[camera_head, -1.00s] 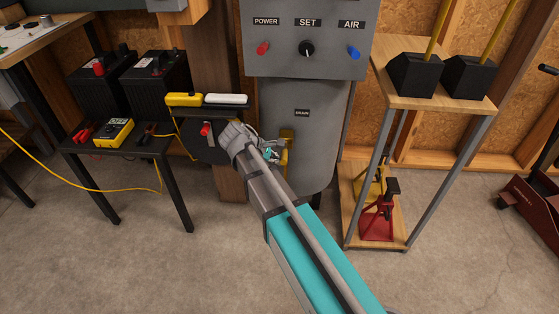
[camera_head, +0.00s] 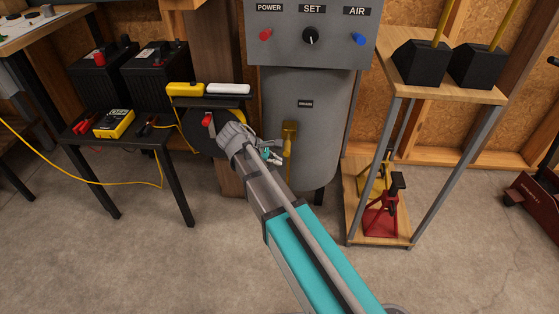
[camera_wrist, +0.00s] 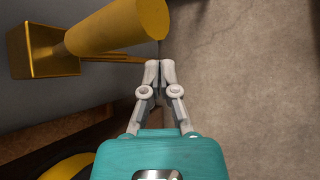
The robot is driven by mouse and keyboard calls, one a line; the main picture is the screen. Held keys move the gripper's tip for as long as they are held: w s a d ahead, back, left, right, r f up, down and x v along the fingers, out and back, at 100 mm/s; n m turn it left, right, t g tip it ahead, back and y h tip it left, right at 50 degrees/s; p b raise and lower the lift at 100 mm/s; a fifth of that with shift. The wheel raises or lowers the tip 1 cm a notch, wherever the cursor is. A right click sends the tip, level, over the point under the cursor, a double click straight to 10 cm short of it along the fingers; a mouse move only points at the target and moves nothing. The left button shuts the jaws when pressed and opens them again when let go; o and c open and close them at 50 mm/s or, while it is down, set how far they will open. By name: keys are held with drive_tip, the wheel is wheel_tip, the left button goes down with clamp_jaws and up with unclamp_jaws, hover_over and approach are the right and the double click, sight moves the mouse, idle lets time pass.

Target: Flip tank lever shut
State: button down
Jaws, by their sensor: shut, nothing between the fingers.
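The tank (camera_head: 285,110) is a grey upright cylinder with a small dark label, below the control box. Its yellow lever (camera_head: 289,150) hangs down at the tank's lower front. In the wrist view the lever (camera_wrist: 120,28) is a large yellow round bar ending near the top middle, with a yellow square piece behind it. My gripper (camera_head: 274,157) is just left of the lever in the head view.
The control box (camera_head: 310,38) with knobs is above the tank. A dark hose reel (camera_head: 208,140) is to the left, beside a stand with batteries (camera_head: 155,75). A wooden-topped shelf (camera_head: 440,88) with a red jack stand (camera_head: 382,215) is at the right. The concrete floor is clear in front.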

drive_tip(key=w+a+r+p, duration=0.2)
drive_tip(key=a+r+p, duration=0.3)
drive_tip(key=r+p, duration=0.1)
drive_tip(key=shift+w+a+r, duration=0.2)
drive_tip(key=shift+a+r, duration=0.05)
drive_tip(key=shift+r, duration=0.25)
drive_tip(key=shift+s, duration=0.1)
idle(0.5)
